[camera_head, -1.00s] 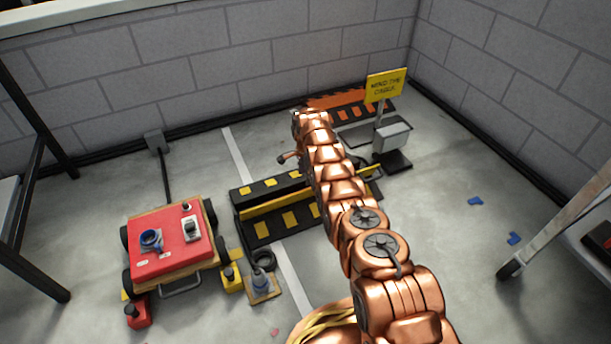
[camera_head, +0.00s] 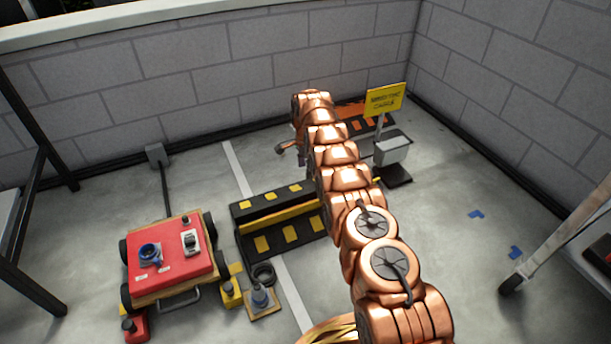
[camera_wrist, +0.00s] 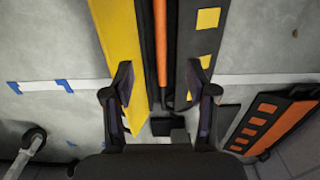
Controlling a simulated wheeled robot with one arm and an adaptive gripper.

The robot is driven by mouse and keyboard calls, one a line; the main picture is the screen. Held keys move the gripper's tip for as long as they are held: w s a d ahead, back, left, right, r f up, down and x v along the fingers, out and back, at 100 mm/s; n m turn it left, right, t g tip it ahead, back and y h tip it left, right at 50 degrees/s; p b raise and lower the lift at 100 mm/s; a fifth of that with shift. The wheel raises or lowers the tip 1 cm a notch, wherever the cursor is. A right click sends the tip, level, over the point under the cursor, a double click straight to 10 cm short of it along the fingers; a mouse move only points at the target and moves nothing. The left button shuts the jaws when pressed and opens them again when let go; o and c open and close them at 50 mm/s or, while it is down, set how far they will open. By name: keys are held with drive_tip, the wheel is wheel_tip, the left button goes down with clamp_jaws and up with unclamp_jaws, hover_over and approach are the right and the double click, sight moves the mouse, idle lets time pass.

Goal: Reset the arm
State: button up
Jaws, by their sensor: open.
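My copper-coloured arm (camera_head: 345,180) reaches out over the floor and is raised. My gripper (camera_wrist: 160,72) is open in the wrist view, with its two dark fingers apart and nothing held between them. Below it is a black and yellow cable ramp, whose raised yellow flap (camera_wrist: 118,38) is on the left of that view. An orange cable (camera_wrist: 160,40) lies in the channel, seen between the fingers. In the head view the ramp (camera_head: 252,228) is partly hidden behind my arm, and the gripper is mostly hidden too.
A red-topped cart (camera_head: 170,262) with a blue socket stands at the left. A yellow sign (camera_head: 384,100) on a post stands beyond the arm. An orange-marked ramp (camera_wrist: 268,122) lies near the wall. A wheeled frame (camera_head: 560,235) is at the right. Floor right of the arm is mostly clear.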

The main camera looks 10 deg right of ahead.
drive_tip(key=shift+r, duration=0.45)
